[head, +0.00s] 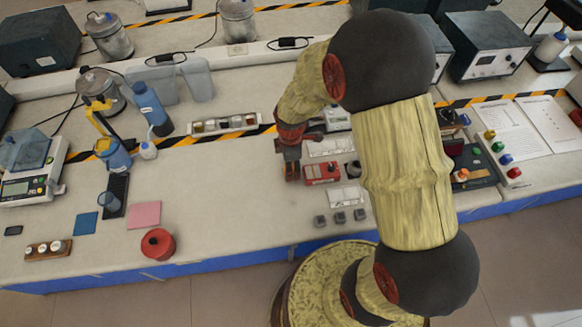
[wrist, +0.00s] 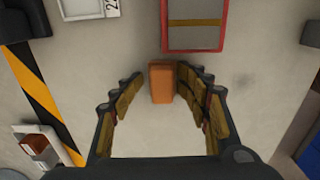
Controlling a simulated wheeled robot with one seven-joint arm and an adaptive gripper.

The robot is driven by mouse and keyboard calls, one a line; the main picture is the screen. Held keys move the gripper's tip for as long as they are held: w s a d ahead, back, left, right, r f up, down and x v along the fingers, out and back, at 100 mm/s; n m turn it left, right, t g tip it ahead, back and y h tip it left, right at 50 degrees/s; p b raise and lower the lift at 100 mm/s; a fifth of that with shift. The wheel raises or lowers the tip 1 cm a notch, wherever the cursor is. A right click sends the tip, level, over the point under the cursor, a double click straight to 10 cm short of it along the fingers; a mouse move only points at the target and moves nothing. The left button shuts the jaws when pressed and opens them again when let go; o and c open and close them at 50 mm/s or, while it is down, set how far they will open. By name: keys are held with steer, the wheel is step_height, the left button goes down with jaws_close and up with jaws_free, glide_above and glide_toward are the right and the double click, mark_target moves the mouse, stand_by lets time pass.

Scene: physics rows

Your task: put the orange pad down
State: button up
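The orange pad (wrist: 161,82) shows in the wrist view as a small orange block between the fingertips of my gripper (wrist: 158,79). The fingers are spread. A strip of bench shows between the pad and the left finger. The pad lies close to the right finger; I cannot tell whether they touch. The pad appears to rest on the pale bench top. In the head view my gripper (head: 291,170) points down just left of a red device, and I cannot make out the pad there.
The red device (head: 321,173) stands right beside my gripper; a red-edged object (wrist: 195,25) lies beyond the pad in the wrist view. Several small grey blocks (head: 340,217) sit near the bench's front edge. A compartment tray (head: 224,124) stands behind left. Bench left of my gripper is clear.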

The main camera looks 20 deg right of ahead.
steer(key=shift+o, duration=1)
steer(key=shift+s+f, duration=0.45)
steer(key=shift+f, duration=0.2)
steer(key=shift+w+r, duration=0.2)
steer(key=shift+r, duration=0.15)
steer(key=shift+r, duration=0.3)
steer(key=s+r+m+t+p, duration=0.1)
steer(key=s+r+m+p, duration=0.15)
steer(key=r, duration=1.15)
steer(key=s+r+m+t+p, duration=0.15)
steer(key=r+m, duration=0.25)
steer(key=r, duration=0.9)
steer(key=s+r+m+t, duration=0.3)
steer(key=s+r+m, duration=0.6)
steer(key=s, duration=0.3)
steer(key=shift+s+r, duration=0.15)
steer(key=shift+r, duration=0.05)
steer(key=shift+o, duration=0.4)
steer(key=shift+r+p, duration=0.15)
steer(key=shift+p, duration=0.3)
